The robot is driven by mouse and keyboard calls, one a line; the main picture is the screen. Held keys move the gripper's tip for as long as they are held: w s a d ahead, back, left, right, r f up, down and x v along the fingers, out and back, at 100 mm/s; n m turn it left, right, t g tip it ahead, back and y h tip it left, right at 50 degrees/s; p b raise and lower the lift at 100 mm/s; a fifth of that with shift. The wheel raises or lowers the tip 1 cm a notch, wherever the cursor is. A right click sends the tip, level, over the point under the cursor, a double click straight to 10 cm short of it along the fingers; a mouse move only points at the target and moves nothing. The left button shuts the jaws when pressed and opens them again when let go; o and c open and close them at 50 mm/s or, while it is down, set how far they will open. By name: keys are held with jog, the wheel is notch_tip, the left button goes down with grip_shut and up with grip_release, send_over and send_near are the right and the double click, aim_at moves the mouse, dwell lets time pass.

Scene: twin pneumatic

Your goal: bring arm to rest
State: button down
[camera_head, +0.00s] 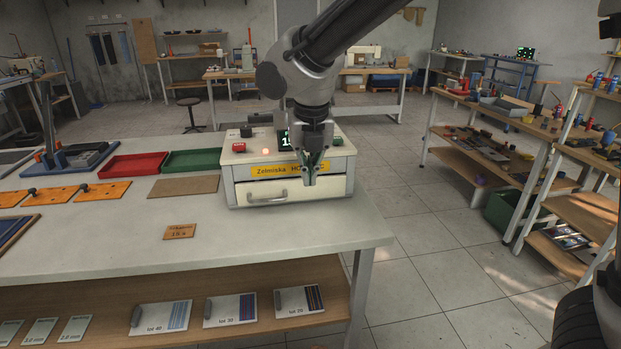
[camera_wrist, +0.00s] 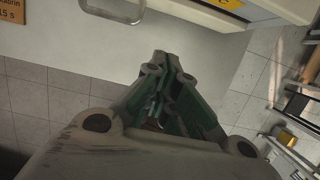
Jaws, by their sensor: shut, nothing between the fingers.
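My gripper (camera_head: 311,173) hangs from my grey arm, pointing down, in front of the right part of a white cabinet-like device in the head view. In the wrist view my gripper (camera_wrist: 160,62) has its fingertips together, with nothing between them, over the white tabletop. The device (camera_head: 342,165) has a closed drawer (camera_head: 265,194) with a curved handle (camera_head: 267,196), a yellow label, a red button and a lit display partly hidden by my gripper. In the wrist view the handle (camera_wrist: 112,15) lies beyond the fingers at the top left. I cannot tell the gap to the device.
The white table (camera_head: 260,237) holds a red tray (camera_head: 133,166), a green tray (camera_head: 192,160), orange boards (camera_head: 104,191) and a small wooden sign (camera_head: 180,231). A shelf below holds labelled cards. Cluttered shelves (camera_head: 497,120) stand at the right. The tiled floor between is clear.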

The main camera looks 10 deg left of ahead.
jog(key=s+d+r+n, duration=0.2)
jog(key=s+d+n, duration=0.4)
jog(key=d+n, duration=0.5)
jog(key=s+d+r+n+t, duration=0.1)
jog(key=s+d+r+n, duration=0.1)
jog(key=s+d+n, duration=0.4)
jog(key=s+d+r+n, duration=0.2)
jog(key=s+d+n, duration=0.4)
jog(key=d+n, duration=1)
jog(key=d, duration=1)
jog(key=shift+s+r+t+h, duration=0.25)
jog(key=shift+t+h, duration=0.05)
jog(key=shift+h, duration=0.1)
